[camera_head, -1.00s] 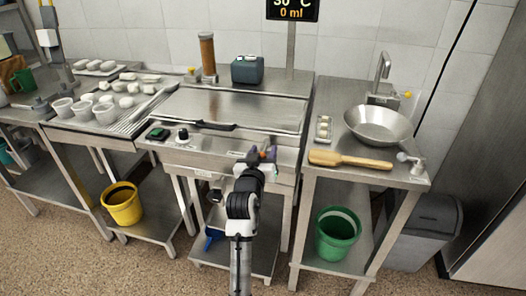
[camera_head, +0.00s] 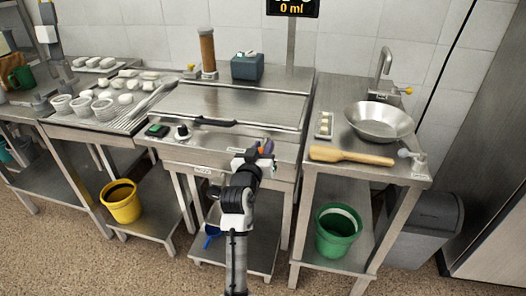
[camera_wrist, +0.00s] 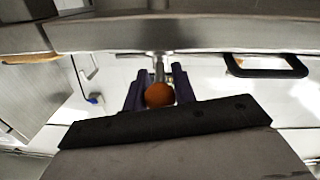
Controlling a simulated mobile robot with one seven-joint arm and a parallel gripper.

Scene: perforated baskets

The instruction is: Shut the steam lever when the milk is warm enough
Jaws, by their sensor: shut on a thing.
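In the wrist view, an orange ball knob (camera_wrist: 159,94) on a thin metal stem sits between the dark fingers of my gripper (camera_wrist: 160,90). I take the knob to be the steam lever's end. My gripper (camera_head: 265,149) is shut on it at the front face of the steel counter (camera_head: 225,148), in the head view. The stem runs to the counter's edge; my arm hides much of this spot in the head view. The display (camera_head: 291,8) on a post is cut off at the top; it reads 0 ml, and its temperature line is not fully readable. No milk jug is clearly visible.
A black-handled tool (camera_head: 215,121) lies on the counter's front edge, right of a black knob (camera_head: 182,131). A wooden paddle (camera_head: 350,156) and a steel bowl (camera_head: 380,122) are on the right counter. A yellow bucket (camera_head: 121,203) and a green bucket (camera_head: 338,232) stand below.

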